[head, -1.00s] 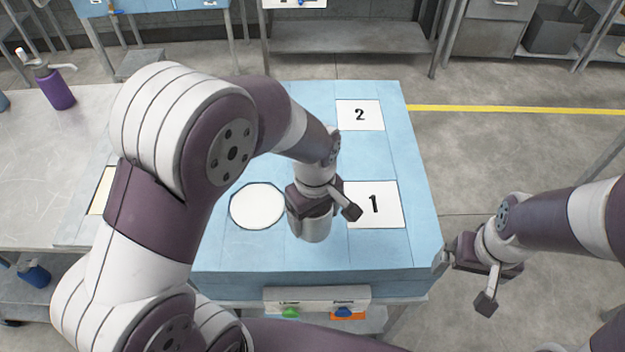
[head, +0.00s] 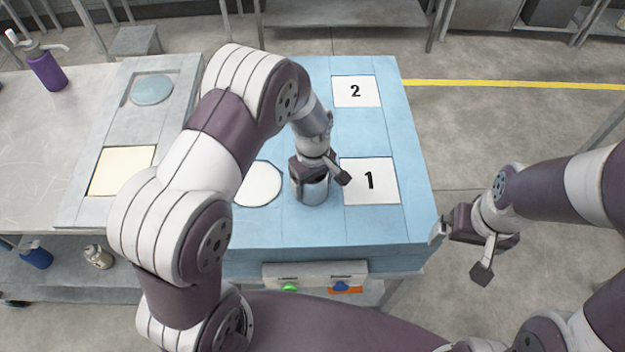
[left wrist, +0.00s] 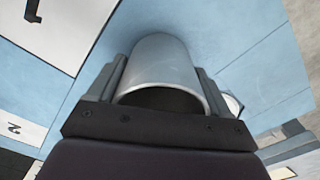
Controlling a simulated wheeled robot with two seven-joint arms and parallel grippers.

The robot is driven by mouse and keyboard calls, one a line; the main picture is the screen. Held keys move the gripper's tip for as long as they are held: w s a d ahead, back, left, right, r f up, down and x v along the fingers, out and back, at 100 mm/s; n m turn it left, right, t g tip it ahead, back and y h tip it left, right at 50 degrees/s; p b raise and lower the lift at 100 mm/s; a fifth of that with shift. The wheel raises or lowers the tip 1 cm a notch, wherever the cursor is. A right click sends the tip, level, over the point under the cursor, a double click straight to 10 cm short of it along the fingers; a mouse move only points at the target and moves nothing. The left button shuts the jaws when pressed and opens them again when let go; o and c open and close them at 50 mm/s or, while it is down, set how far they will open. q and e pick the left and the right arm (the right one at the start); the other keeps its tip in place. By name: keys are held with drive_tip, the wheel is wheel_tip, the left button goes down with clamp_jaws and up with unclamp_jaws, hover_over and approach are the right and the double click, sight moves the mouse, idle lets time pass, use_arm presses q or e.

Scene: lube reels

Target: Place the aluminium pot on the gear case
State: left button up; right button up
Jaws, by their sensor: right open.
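The aluminium pot (head: 312,190) is a silver cylinder over the blue work surface, between the white disc and the card marked 1. My left gripper (head: 313,172) is above it. In the left wrist view the pot (left wrist: 163,65) lies between the two fingers, which press on both its sides, so the gripper looks shut on it. Whether its base touches the surface is hard to tell. My right gripper (head: 462,230) is open and empty, right of the blue surface's front right corner. I cannot tell for certain which item is the gear case.
The blue surface (head: 365,225) carries a white disc (head: 257,184), card 1 (head: 369,181) and card 2 (head: 356,91). On the left bench, a grey slab (head: 80,211) carries a cream square (head: 122,171) and a pale-blue disc (head: 152,89). A purple pump bottle (head: 47,71) stands there.

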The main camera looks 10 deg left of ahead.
use_arm(q)
drive_tip(key=o, duration=0.3)
drive_tip(key=shift+o, duration=0.2)
wheel_tip(320, 180, up, 11)
drive_tip(key=s+a+r+m, duration=0.1)
drive_tip(key=s+a+m, duration=0.2)
drive_tip(key=s+m, duration=0.2)
drive_tip(key=s+a+m+t, duration=0.1)
drive_tip(key=s+m, duration=0.3)
drive_tip(key=s, duration=0.4)
drive_tip(key=shift+s+a+r+m+b, duration=0.35)
drive_tip(key=shift+a+m+b, duration=0.05)
drive_tip(key=shift+a, duration=0.5)
